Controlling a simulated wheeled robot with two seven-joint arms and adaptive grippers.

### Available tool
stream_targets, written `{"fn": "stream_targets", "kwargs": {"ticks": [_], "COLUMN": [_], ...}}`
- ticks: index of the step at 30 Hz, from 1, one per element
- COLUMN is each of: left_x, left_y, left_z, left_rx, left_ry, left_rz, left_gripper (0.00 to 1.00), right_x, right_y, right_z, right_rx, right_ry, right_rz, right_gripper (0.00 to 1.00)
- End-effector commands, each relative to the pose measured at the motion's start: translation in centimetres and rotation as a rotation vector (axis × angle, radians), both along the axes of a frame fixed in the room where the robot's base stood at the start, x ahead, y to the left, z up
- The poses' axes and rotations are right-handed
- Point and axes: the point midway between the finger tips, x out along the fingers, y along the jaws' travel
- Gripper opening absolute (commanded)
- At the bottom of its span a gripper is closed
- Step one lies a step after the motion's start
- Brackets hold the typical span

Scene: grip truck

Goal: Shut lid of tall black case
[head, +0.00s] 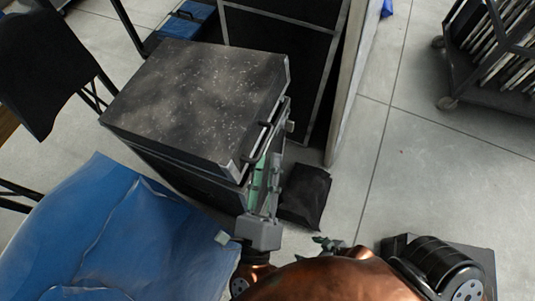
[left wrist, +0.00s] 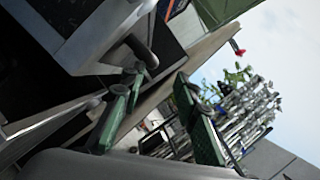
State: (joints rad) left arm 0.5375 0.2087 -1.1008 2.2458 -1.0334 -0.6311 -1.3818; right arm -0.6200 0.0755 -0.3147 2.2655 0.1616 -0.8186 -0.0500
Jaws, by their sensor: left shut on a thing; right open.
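The tall black case (head: 170,165) stands left of centre in the head view. Its lid (head: 200,100), black with white specks, lies over the top, flat or nearly so; I cannot tell whether it is fully seated. A dark handle (head: 265,138) is on the lid's right side. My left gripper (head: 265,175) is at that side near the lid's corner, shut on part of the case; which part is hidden. In the left wrist view its green-padded fingers (left wrist: 163,115) are beside a dark handle (left wrist: 142,50). My right gripper (head: 330,243) is open, low and partly hidden behind my copper arm.
A blue cover (head: 110,230) lies at lower left. A black chair (head: 45,70) stands at far left. A tall dark cabinet (head: 285,50) is behind the case. A black bag-like object (head: 305,195) lies on the floor. A wheeled rack (head: 500,60) stands at upper right. Floor (head: 430,180) is clear at right.

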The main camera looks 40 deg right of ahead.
Motion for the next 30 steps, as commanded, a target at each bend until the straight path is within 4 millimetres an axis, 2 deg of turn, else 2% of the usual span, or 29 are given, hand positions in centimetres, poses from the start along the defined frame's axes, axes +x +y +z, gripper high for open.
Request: {"fn": "stream_targets", "kwargs": {"ticks": [1,15,26,30], "left_x": [-0.8,-2.5,-2.7,-2.7], "left_y": [0.1,2.2,2.3,2.3], "left_z": [0.5,-0.8,-0.9,-0.8], "left_rx": [-0.007,-0.002,-0.001,0.000], "left_ry": [-0.010,-0.004,-0.003,-0.003], "left_rz": [-0.013,-0.004,-0.004,-0.003], "left_gripper": [0.17,0.17,0.17,0.17], "right_x": [0.0,0.0,0.0,0.2], "right_y": [0.0,0.0,0.0,0.0], "right_z": [0.1,0.0,0.0,0.6], "right_rx": [0.000,0.000,0.000,0.000], "right_ry": [-0.001,0.000,0.000,-0.006], "right_rz": [0.000,0.000,0.000,0.000], "right_gripper": [0.66,0.66,0.66,0.66]}}
